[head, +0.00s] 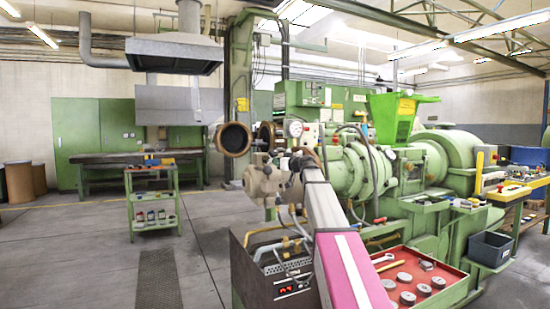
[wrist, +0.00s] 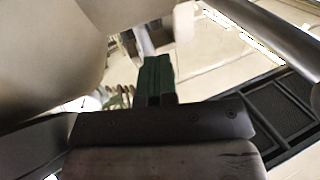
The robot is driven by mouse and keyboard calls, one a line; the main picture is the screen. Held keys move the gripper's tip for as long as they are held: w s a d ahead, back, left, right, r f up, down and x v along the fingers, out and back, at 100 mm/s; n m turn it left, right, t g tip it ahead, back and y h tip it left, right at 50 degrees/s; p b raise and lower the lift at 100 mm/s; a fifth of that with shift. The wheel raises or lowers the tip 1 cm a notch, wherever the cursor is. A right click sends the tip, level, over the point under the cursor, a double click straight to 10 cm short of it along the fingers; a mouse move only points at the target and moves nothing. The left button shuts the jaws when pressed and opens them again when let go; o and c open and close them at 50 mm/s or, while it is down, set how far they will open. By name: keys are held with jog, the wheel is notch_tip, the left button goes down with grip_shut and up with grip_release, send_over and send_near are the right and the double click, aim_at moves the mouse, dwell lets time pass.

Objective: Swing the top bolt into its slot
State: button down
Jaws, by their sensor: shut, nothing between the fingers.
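The green extruder (head: 362,172) stands right of centre in the head view. A round, dark-faced flange with a brown rim (head: 235,139) stands out at its left end, apart from the opening (head: 266,137) beside it. I cannot make out the top bolt or its slot in either view; they are too small or hidden by my arm. My gripper (wrist: 157,60) shows in the wrist view with its dark green fingers together and nothing between them.
A pressure gauge (head: 294,128) sits above the extruder's front end. A red tray (head: 441,294) with round metal parts lies at lower right. A green cart (head: 154,197) stands at left on open floor. In the wrist view, a dark grating (wrist: 292,92) and a grey bar (wrist: 275,32) are at right.

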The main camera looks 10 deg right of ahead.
jog(key=shift+w, duration=0.1)
jog(key=shift+w+a+r, duration=0.15)
jog(key=shift+w+r, duration=0.3)
dwell(0.5)
jog(key=shift+w+a+r, duration=0.2)
jog(key=shift+w+r, duration=0.2)
jog(key=shift+w, duration=0.35)
